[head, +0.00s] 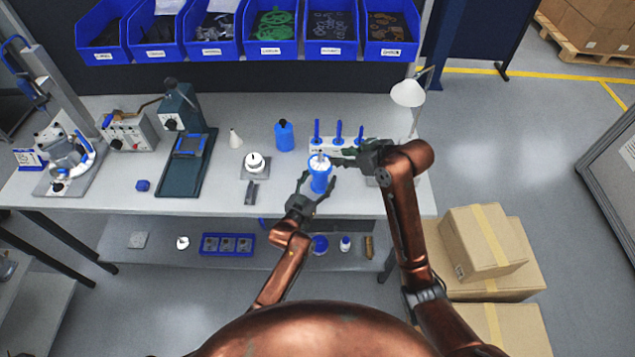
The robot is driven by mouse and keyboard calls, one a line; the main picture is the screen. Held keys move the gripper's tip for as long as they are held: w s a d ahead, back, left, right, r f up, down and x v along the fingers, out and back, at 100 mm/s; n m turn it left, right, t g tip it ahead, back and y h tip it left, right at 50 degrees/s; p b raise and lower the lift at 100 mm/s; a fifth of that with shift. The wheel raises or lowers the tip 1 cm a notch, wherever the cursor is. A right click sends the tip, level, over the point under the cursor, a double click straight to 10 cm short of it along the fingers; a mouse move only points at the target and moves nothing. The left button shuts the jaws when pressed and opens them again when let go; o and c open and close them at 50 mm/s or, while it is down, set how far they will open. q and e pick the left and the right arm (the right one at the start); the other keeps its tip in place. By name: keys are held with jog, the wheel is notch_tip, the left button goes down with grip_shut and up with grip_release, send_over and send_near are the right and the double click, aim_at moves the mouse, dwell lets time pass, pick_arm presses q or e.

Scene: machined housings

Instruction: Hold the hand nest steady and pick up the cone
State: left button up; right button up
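The blue item with a white top, which looks like the hand nest (320,180), is upright over the front edge of the bench. My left gripper (317,186) has its fingers on both sides of its blue body and appears shut on it. A small grey tip, perhaps the cone (320,156), stands on the white top; it is too small to be sure. My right gripper (331,157) reaches in from the right, its fingertips beside that tip. Whether it touches or grips anything cannot be told. A separate pale conical piece (235,138) stands on the bench further left.
Behind the grippers is a white rack (348,145) with blue-handled tools. A blue bottle (284,136), a round white-topped device (255,163) and a press (185,145) stand to the left. A lamp (408,93) is at the right. The bench front (215,195) is mostly clear.

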pick_arm(q)
jog(key=shift+c, duration=0.4)
jog(key=c, duration=1.2)
jog(key=shift+c, duration=0.5)
pick_arm(e)
jog(key=shift+c, duration=0.6)
jog(key=shift+a+r, duration=0.15)
jog(key=shift+a, duration=0.05)
jog(key=shift+c, duration=0.6)
jog(key=g+h, duration=0.3)
send_over(320, 163)
jog(key=s+d, duration=0.1)
jog(key=d, duration=0.1)
jog(key=f, duration=0.3)
jog(key=shift+a+f, duration=0.2)
jog(key=shift+d+x, duration=0.2)
jog(key=shift+x, duration=2.45)
